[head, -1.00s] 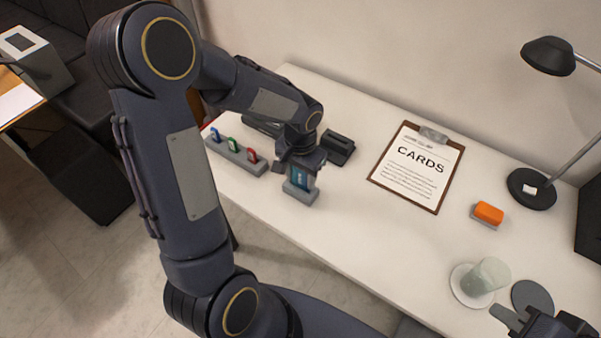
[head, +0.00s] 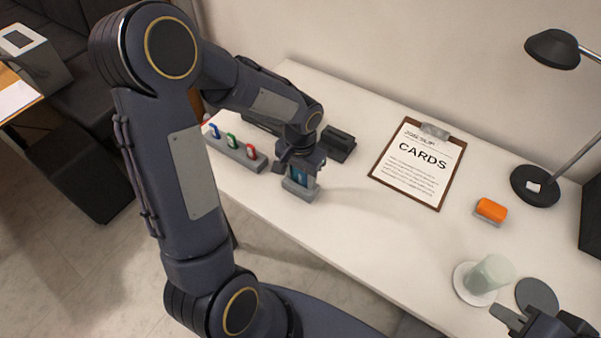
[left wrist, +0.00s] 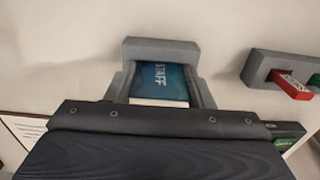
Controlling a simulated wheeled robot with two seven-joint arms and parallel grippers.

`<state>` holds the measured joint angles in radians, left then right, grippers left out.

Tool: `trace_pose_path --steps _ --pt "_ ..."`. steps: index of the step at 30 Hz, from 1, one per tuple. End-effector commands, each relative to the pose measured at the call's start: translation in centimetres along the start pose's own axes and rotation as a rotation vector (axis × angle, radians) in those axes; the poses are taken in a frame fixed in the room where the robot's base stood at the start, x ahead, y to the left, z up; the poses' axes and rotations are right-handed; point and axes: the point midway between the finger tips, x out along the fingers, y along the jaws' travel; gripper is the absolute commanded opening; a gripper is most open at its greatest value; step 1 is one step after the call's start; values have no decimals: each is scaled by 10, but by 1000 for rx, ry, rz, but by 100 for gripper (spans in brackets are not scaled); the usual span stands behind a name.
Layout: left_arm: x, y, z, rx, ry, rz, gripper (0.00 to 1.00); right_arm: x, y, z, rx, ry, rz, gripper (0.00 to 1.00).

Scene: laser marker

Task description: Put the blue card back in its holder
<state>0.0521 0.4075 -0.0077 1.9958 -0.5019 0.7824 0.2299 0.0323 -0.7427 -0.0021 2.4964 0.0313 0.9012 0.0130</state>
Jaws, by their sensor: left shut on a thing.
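The blue card (left wrist: 163,83), printed "STAFF", shows in the left wrist view between the side walls of a grey holder (left wrist: 160,47). In the head view a strip of the card (head: 300,174) shows just above the holder (head: 299,190), which stands on the white table. My left gripper (head: 299,165) is shut on the card right over the holder. The gripper body hides the card's near part and the fingertips in the left wrist view. How deep the card sits cannot be told. My right gripper (head: 535,322) is at the lower right, partly cut off, with its fingers apart.
A grey rack (head: 238,149) with blue, green and red tags stands left of the holder. A dark box (head: 338,140) is behind it. The table's middle front is clear.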

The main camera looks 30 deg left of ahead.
Motion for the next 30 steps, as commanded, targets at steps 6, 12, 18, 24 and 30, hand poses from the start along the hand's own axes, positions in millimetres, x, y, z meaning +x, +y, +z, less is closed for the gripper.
trace_pose_path --steps 6,12,18,24,30 --pt "0 0 0 0 0 0 52 0 0 0 0 0 0 26" --pt "0 0 0 0 0 0 73 0 0 0 0 0 0 26" --pt "0 0 0 0 0 0 73 0 0 0 0 0 0 26" --pt "-18 0 -1 -1 5 0 73 -2 -1 -1 0 0 0 26" --pt "-53 0 -1 -1 5 0 73 -4 -2 -2 0 0 0 26"
